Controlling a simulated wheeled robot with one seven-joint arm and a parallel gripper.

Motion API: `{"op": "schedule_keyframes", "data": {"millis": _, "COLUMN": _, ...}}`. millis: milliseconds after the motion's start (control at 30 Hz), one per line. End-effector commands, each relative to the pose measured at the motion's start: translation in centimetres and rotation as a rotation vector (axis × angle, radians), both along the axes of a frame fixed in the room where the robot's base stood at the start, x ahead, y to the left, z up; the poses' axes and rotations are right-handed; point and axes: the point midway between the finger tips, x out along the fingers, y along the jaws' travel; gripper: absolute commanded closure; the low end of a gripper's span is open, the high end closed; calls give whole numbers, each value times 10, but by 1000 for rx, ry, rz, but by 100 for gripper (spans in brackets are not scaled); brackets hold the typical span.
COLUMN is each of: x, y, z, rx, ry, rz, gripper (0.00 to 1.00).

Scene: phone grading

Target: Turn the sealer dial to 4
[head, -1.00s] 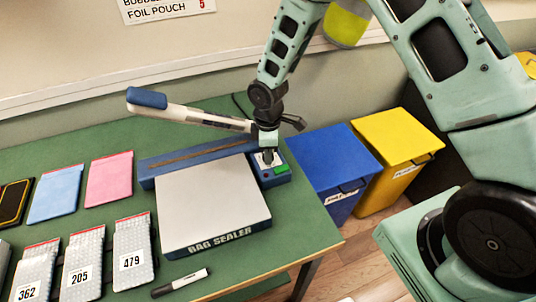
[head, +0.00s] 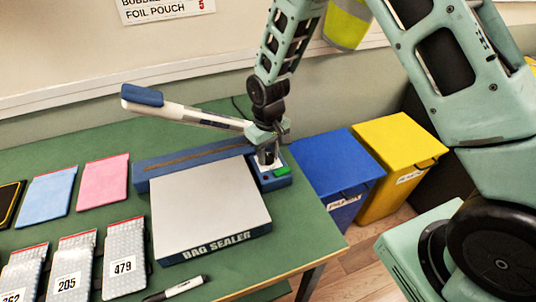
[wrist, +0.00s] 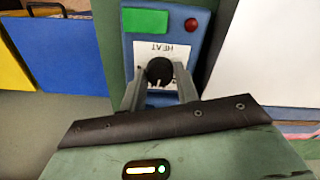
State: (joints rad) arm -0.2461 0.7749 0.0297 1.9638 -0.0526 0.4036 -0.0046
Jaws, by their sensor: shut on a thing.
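The bag sealer (head: 208,208) stands on the green table, with its blue-handled lever arm (head: 185,112) raised. Its control panel is at the right end. In the wrist view the panel shows a black round dial (wrist: 159,70) on a white plate marked HEAT (wrist: 180,50), upside down in this view. My gripper (wrist: 160,88) points down over the panel, with one finger on each side of the dial, shut on it. In the head view my gripper (head: 266,152) hides the dial. The dial's numbers and pointer setting cannot be read.
A green button (wrist: 145,21) and a red light (wrist: 191,25) sit beside the plate. A blue bin (head: 335,170) and a yellow bin (head: 395,155) stand right of the table. Several numbered pouches (head: 124,258), pink and blue pouches (head: 103,182) and a marker (head: 175,289) lie left and in front.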

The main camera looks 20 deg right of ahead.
Motion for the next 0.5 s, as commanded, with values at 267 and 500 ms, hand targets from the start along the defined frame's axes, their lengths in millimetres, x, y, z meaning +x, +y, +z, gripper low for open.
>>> {"op": "schedule_keyframes", "data": {"millis": 267, "x": 1, "y": 0, "z": 1, "rx": 0, "ry": -2, "rz": -136, "gripper": 92}}
{"op": "schedule_keyframes", "data": {"millis": 500, "x": 1, "y": 0, "z": 1, "rx": 1, "ry": -2, "rz": -185, "gripper": 92}}
